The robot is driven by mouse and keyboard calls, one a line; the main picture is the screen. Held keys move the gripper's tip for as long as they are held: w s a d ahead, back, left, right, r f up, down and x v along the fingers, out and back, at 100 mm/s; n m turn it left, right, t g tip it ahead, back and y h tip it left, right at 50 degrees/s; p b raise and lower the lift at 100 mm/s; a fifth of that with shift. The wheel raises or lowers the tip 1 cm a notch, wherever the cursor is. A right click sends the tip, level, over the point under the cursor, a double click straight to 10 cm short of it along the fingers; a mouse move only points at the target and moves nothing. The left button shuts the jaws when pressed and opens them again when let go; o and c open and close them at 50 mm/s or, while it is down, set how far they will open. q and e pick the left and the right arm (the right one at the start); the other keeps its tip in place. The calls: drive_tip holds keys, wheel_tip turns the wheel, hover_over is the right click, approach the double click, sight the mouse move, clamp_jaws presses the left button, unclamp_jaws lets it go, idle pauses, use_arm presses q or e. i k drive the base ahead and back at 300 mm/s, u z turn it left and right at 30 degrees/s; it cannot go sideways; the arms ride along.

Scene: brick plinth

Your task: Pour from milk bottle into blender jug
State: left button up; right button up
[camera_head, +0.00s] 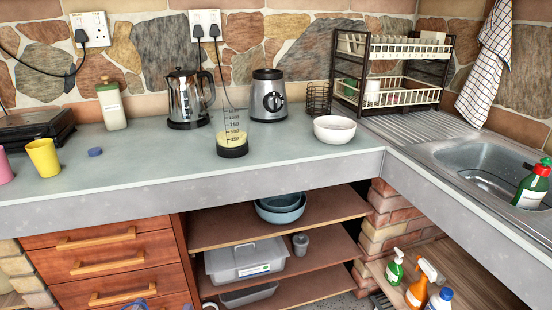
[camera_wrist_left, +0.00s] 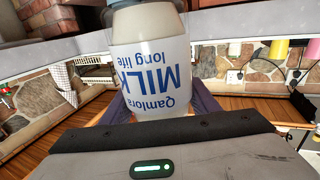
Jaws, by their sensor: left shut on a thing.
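The clear blender jug (camera_head: 232,131), with measuring marks and a pale yellow layer near its dark base, stands upright on the counter in the head view. The blender base (camera_head: 268,96) stands behind it to the right. In the left wrist view my left gripper (camera_wrist_left: 162,104) is shut on the milk bottle (camera_wrist_left: 150,62), whose label reads upside down in that picture. My right gripper is not in view.
A kettle (camera_head: 187,98) stands behind the jug to the left, and a white bowl (camera_head: 334,129) to its right. A small blue cap (camera_head: 95,152), yellow cup (camera_head: 43,157) and green-topped bottle (camera_head: 111,106) are at left. The counter in front of the jug is clear.

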sight(229, 104)
drive_tip(key=z, duration=0.15)
drive_tip(key=i, duration=0.85)
drive_tip(key=u, duration=0.3)
